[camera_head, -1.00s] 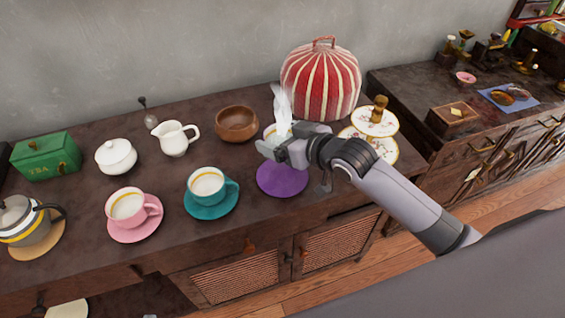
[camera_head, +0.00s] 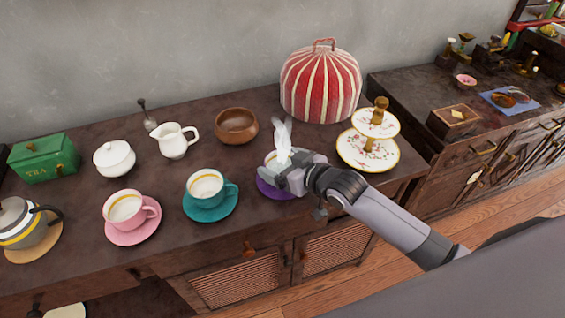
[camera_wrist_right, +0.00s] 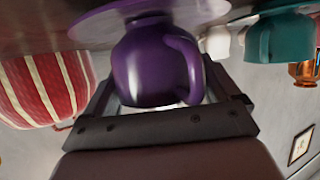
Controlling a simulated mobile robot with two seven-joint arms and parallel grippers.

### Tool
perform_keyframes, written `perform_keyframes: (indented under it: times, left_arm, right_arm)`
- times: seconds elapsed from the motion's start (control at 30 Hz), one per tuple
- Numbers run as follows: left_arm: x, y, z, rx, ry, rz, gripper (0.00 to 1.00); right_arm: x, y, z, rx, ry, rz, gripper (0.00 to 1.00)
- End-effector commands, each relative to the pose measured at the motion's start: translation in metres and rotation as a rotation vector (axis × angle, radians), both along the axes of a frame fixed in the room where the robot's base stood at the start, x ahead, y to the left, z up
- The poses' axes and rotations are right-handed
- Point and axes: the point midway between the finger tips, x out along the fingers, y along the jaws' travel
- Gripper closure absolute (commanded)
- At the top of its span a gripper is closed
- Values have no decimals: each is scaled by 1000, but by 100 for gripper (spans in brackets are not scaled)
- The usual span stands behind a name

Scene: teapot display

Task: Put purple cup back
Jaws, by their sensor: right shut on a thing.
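The purple cup (camera_wrist_right: 140,65) is between the fingers of my right gripper (camera_head: 283,178), which is shut on it. In the head view the gripper hides most of the cup, and pale steam rises above it. The purple saucer (camera_head: 264,189) lies directly under the gripper near the counter's front edge. In the right wrist view, which is upside down, the saucer (camera_wrist_right: 185,12) is right at the cup's base; I cannot tell whether they touch. The cup appears upright. My left gripper is not in view.
A teal cup (camera_head: 205,197) on its saucer stands close on the left, with a pink cup (camera_head: 124,212) beyond. A wooden bowl (camera_head: 237,127), striped tea cosy (camera_head: 320,85) and two-tier plate stand (camera_head: 352,150) are behind and right. Bare counter lies between them.

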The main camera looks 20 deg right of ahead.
Motion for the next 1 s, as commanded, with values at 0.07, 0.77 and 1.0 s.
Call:
perform_keyframes:
  times: [0.07, 0.77, 1.0]
  left_arm:
    - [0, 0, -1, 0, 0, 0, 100]
    - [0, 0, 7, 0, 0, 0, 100]
    - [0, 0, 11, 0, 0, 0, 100]
  right_arm:
    - [0, 0, -3, 0, 1, 0, 7]
    - [-44, -20, 20, 0, 3, 1, 0]
    - [-79, -36, 36, -2, 3, 1, 0]
